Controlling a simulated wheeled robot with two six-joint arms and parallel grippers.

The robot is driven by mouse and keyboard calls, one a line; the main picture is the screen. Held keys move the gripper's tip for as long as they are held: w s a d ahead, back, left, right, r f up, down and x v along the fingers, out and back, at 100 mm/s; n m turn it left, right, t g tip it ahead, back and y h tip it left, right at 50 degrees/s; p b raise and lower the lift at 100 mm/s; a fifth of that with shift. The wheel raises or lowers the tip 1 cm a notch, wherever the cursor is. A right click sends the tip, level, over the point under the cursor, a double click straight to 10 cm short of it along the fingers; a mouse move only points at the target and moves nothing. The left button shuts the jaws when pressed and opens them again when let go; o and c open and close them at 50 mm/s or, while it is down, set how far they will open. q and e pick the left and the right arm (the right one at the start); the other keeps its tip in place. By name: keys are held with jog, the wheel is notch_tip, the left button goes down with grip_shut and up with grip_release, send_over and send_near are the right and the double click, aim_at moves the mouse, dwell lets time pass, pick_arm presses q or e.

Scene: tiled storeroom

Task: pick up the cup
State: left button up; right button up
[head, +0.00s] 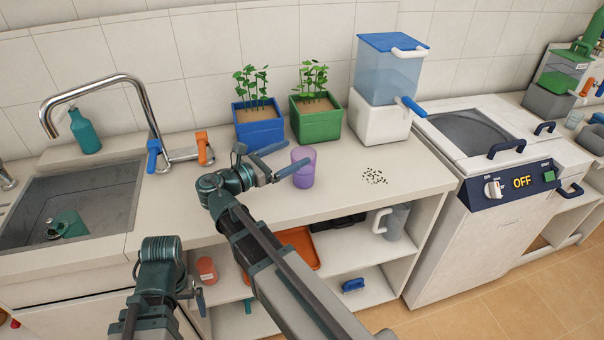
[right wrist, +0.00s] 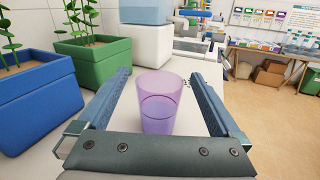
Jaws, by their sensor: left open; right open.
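The purple see-through cup (head: 303,168) stands upright on the counter in front of the green planter. In the right wrist view the cup (right wrist: 160,100) is between the two blue fingers and holds some purple content. My right gripper (head: 297,153) is open around the cup, with a finger on each side. In the right wrist view there is a gap between the cup and each finger of the gripper (right wrist: 161,76). My left gripper (head: 169,282) is open and low in front of the counter, away from the cup; its fingers are partly hidden.
A blue planter (head: 258,127) and a green planter (head: 316,122) stand behind the cup. A dispenser (head: 382,117) stands at the back right, with dark seeds (head: 374,176) scattered before it. A sink (head: 75,205) is at left. A grey mug (head: 397,222) is on the shelf below.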

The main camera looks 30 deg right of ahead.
aim_at(295, 176)
notch_tip(295, 176, down, 9)
jog(key=b, duration=0.8)
jog(key=shift+d+b, duration=0.1)
jog(key=shift+b, duration=0.25)
jog(key=shift+w+d+r+p, duration=0.1)
jog(key=shift+d+r+p, duration=0.15)
jog(key=shift+d, duration=0.3)
jog(key=shift+w+d+r+p, duration=0.1)
jog(key=shift+d+r+p, duration=0.1)
jog(key=shift+d, duration=0.35)
jog(key=shift+w+d, duration=0.2)
jog(key=shift+d, duration=1.1)
jog(key=shift+w+d, duration=0.2)
jog(key=shift+d, duration=1.05)
jog(key=c, duration=1.4)
jog(key=shift+o, duration=0.2)
jog(key=shift+r, duration=0.35)
